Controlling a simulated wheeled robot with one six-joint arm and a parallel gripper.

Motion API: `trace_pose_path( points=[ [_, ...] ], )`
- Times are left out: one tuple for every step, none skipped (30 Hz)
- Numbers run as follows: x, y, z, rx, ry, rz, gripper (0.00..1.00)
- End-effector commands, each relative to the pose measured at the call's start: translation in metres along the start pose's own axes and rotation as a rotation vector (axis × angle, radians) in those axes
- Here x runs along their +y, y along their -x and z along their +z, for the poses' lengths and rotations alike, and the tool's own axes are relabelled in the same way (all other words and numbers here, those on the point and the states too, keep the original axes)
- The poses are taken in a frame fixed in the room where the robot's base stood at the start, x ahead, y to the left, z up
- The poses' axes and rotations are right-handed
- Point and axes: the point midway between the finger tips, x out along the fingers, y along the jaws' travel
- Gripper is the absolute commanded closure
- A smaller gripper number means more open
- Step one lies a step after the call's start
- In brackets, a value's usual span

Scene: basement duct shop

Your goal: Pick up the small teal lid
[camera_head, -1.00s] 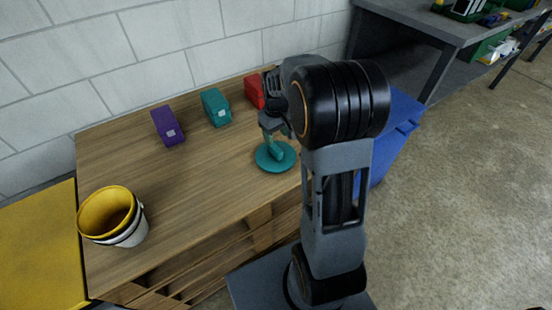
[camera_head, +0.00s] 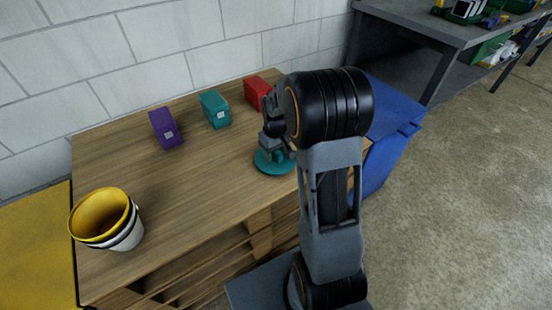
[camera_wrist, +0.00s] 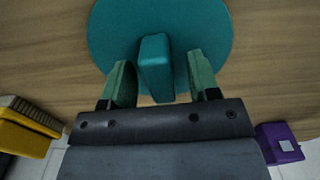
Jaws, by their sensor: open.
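The small teal lid (camera_head: 268,165) is a round disc lying flat on the wooden table, partly hidden by my arm in the head view. In the wrist view the lid (camera_wrist: 110,32) fills the upper middle, with an upright block-shaped teal handle (camera_wrist: 156,66) on it. My gripper (camera_wrist: 160,82) is open, with one green finger on each side of the handle. Small gaps show between the fingers and the handle. In the head view my gripper (camera_head: 276,150) is low over the lid, its fingertips mostly hidden.
On the table (camera_head: 200,180) stand a purple box (camera_head: 165,128), a teal box (camera_head: 215,109) and a red box (camera_head: 257,92) towards the wall. Nested buckets (camera_head: 105,220) stand at the front left. A blue bin (camera_head: 392,130) is right of the table. The table's middle is clear.

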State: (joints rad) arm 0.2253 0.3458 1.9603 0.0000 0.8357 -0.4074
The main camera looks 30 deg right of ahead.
Motion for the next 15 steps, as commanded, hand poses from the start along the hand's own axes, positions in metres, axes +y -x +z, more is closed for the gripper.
trace_pose_path(
  points=[
    [0.0001, 0.0004, 0.0, 0.0, 0.0, 0.0, 0.45],
    [0.0, 0.0005, 0.0, 0.0, 0.0, 0.0, 0.48],
    [0.0001, 0.0005, 0.0, 0.0, 0.0, 0.0, 0.51],
    [0.0001, 0.0006, 0.0, 0.0, 0.0, 0.0, 0.54],
    [0.0001, 0.0006, 0.0, 0.0, 0.0, 0.0, 0.57],
    [0.0001, 0.0006, 0.0, 0.0, 0.0, 0.0, 0.61],
    [0.0001, 0.0006, -0.0001, 0.0, 0.0, 0.0, 0.64],
    [0.0001, 0.0007, -0.0001, 0.0, 0.0, 0.0, 0.67],
    [0.0001, 0.0007, -0.0001, 0.0, 0.0, 0.0, 0.71],
    [0.0001, 0.0007, 0.0, 0.0, 0.0, 0.0, 0.73],
    [0.0001, 0.0007, -0.0001, 0.0, 0.0, 0.0, 0.76],
    [0.0001, 0.0007, -0.0001, 0.0, 0.0, 0.0, 0.8],
    [0.0001, 0.0007, -0.0001, 0.0, 0.0, 0.0, 0.83],
    [0.0001, 0.0007, 0.0, 0.0, 0.0, 0.0, 0.86],
    [0.0001, 0.0007, 0.0, 0.0, 0.0, 0.0, 0.9]
  ],
)
